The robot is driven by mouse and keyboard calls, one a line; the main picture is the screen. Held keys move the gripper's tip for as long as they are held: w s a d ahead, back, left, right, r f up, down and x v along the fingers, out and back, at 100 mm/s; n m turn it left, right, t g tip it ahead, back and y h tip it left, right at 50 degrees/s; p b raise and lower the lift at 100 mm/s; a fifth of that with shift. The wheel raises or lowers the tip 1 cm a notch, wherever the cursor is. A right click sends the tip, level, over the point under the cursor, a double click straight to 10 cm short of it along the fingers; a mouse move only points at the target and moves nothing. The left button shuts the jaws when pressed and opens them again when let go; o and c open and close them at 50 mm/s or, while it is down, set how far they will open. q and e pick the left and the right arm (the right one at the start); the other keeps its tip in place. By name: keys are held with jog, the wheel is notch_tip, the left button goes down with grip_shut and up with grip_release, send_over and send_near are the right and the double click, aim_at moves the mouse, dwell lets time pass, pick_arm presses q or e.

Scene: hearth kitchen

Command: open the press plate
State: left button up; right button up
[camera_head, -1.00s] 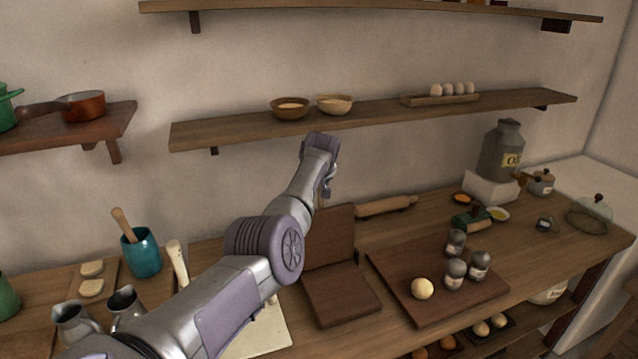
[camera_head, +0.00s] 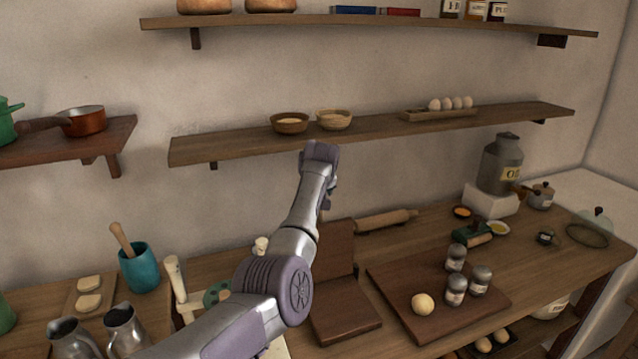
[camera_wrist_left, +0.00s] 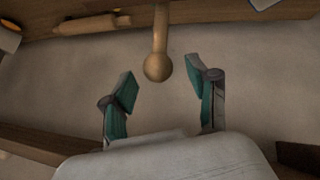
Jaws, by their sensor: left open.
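The wooden press stands on the counter in the head view. Its base (camera_head: 345,312) lies flat and its plate (camera_head: 336,250) stands up steeply from the back of the base. My left arm partly covers the plate. My left gripper (camera_wrist_left: 161,72) is open in the left wrist view, with teal pads on both fingers. A wooden handle with a round knob (camera_wrist_left: 158,67) reaches in between the fingertips, with a gap on each side. In the head view the left fingers are mostly hidden behind the wrist. My right gripper is not in view.
A rolling pin (camera_head: 386,220) lies behind the press. A dark board (camera_head: 411,280) with a dough ball (camera_head: 422,304) and several shakers is to the right. A teal crock (camera_head: 139,268) stands at left. A wall shelf (camera_head: 380,133) runs above the counter.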

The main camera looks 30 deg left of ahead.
pick_arm(q)
jog(key=v, duration=0.8)
jog(key=shift+s+r, duration=0.2)
jog(key=shift+r, duration=0.05)
jog(key=shift+f, duration=0.1)
